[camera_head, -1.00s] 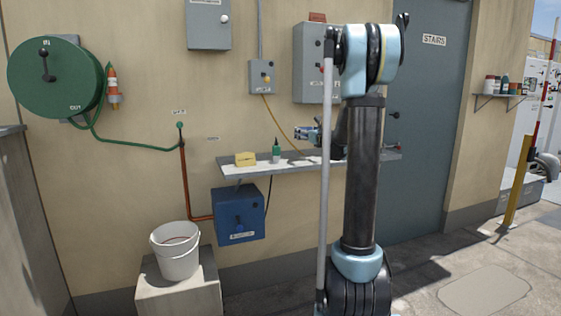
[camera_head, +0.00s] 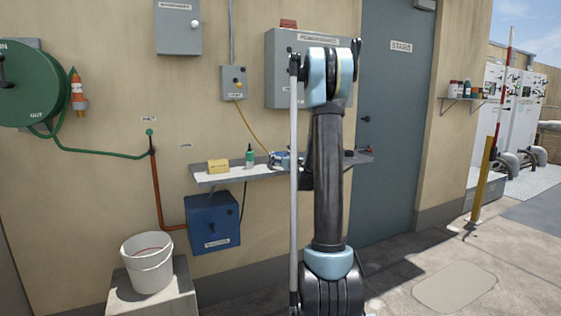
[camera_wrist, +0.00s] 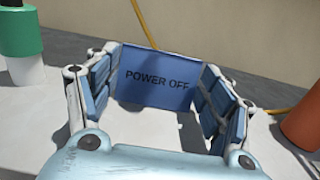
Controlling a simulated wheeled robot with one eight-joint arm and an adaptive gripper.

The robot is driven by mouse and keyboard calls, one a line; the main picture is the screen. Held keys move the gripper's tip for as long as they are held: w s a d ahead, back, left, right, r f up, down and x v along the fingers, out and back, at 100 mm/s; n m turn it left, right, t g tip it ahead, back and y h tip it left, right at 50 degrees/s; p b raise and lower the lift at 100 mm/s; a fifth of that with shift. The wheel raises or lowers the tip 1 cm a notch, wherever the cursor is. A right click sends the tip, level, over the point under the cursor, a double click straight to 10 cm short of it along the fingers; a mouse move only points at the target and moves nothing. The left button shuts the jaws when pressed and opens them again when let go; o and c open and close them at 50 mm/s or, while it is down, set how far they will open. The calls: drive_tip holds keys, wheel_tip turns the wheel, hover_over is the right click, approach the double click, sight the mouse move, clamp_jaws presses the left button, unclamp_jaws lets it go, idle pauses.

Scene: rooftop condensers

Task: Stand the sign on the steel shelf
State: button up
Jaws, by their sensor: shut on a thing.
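The sign (camera_wrist: 157,80) is a blue plate reading "POWER OFF" in the wrist view. It is upright between the fingers of my gripper (camera_wrist: 158,72), which is shut on its two side edges. The pale steel shelf (camera_wrist: 135,130) lies below it with a dark shadow; I cannot tell whether the sign's lower edge touches it. In the head view my gripper (camera_head: 285,160) is low at the middle of the shelf (camera_head: 228,176), partly hidden by my arm. The sign cannot be made out there.
On the shelf's left part are a yellow block (camera_head: 218,166) and a green-capped bottle (camera_head: 250,157), which also shows in the wrist view (camera_wrist: 22,35). An orange-brown cylinder (camera_wrist: 302,125) stands close on the right. A yellow cable (camera_head: 252,127) hangs behind.

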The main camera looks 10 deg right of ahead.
drive_tip(key=o, duration=1)
drive_tip(key=shift+c, duration=0.2)
